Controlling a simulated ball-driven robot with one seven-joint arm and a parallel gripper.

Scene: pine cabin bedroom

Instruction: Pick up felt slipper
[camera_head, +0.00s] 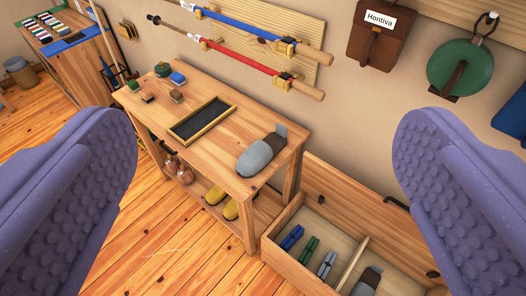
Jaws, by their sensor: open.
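A grey felt slipper (258,154) lies on the right end of the wooden bench top (216,147), near its front right corner. It has a lighter toe and a darker heel part. A second grey item (368,281), which looks like a similar slipper, lies partly in view in the open wooden chest at the lower right. My gripper (265,180) is open and empty, with its purple ribbed fingers at the left and right sides of the view. The bench slipper shows between the fingers, beyond them and not touched.
A dark framed tray (203,119) and small blocks share the bench top. Yellow shoes (222,200) and brown bottles stand on the shelf below. The open chest (283,254) with coloured clips adjoins the bench. Poles (245,66) hang on the wall. Floor at left is clear.

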